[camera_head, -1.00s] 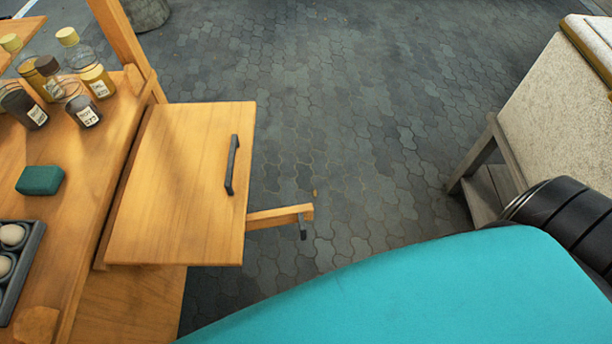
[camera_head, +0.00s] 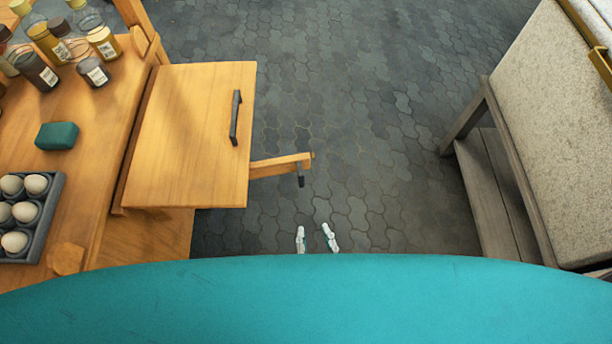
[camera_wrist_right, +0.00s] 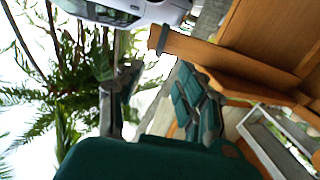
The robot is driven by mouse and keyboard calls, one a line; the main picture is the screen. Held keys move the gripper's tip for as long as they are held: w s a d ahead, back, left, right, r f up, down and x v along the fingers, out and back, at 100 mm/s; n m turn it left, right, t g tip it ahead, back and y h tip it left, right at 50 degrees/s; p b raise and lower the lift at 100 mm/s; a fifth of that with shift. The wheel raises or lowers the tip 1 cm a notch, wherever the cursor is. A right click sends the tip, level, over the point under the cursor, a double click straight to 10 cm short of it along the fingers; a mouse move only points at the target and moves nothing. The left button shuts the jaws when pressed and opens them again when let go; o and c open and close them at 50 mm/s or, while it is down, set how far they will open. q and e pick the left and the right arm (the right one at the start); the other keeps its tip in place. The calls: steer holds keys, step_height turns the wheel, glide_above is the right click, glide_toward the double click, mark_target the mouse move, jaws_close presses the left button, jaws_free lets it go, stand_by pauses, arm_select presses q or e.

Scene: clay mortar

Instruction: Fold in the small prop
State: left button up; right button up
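The small prop (camera_head: 280,166) is a short wooden arm that sticks out to the right from beneath a raised wooden flap (camera_head: 190,130). A dark peg (camera_head: 301,178) hangs from its outer end. The prop also shows in the right wrist view (camera_wrist_right: 195,48), ahead of the fingers. My right gripper (camera_head: 316,238) is open and empty, its two pale fingertips apart, in front of the prop and not touching it. The gripper's fingers also show apart in the wrist view. The rest of it is hidden behind my teal body in the head view. My left gripper is out of view.
The flap has a dark handle (camera_head: 235,118). The wooden bench (camera_head: 75,185) at left holds bottles, a green block (camera_head: 57,136) and an egg tray (camera_head: 50,220). A grey-framed stand (camera_head: 545,130) is at right. Paved floor (camera_head: 370,130) lies open between.

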mark_target(302, 181)
steer(key=w+a, duration=0.1)
steer(key=w, duration=0.3)
steer(key=w+p, duration=0.1)
steer(key=w, duration=0.4)
steer(key=w+a, duration=0.1)
steer(key=w, duration=0.4)
steer(key=shift+w+a, duration=0.15)
steer(key=shift+a, duration=0.15)
jaws_close()
